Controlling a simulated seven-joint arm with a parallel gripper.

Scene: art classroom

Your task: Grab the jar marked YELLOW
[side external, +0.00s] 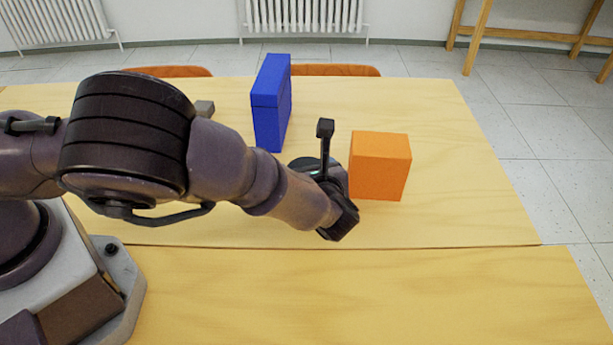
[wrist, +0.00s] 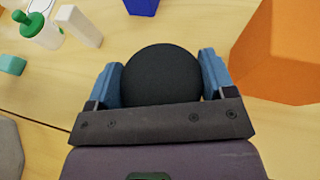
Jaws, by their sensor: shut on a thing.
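My gripper (wrist: 160,64) has its two blue fingers on either side of a round black-topped object (wrist: 161,84), which looks like a jar seen from above, and is shut on it. No label or YELLOW marking shows from this angle, so I cannot read which jar it is. In the side external view my forearm and wrist hide the fingers and most of what they hold, to the left of the orange box. I cannot tell whether the held object touches the table.
An orange box (side external: 379,168) stands close to the right of my gripper. A tall blue box (side external: 271,104) stands behind. The wrist view shows a white bottle with a green cap (wrist: 40,30), a white block (wrist: 80,25) and a teal block (wrist: 12,65). The table's right side is clear.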

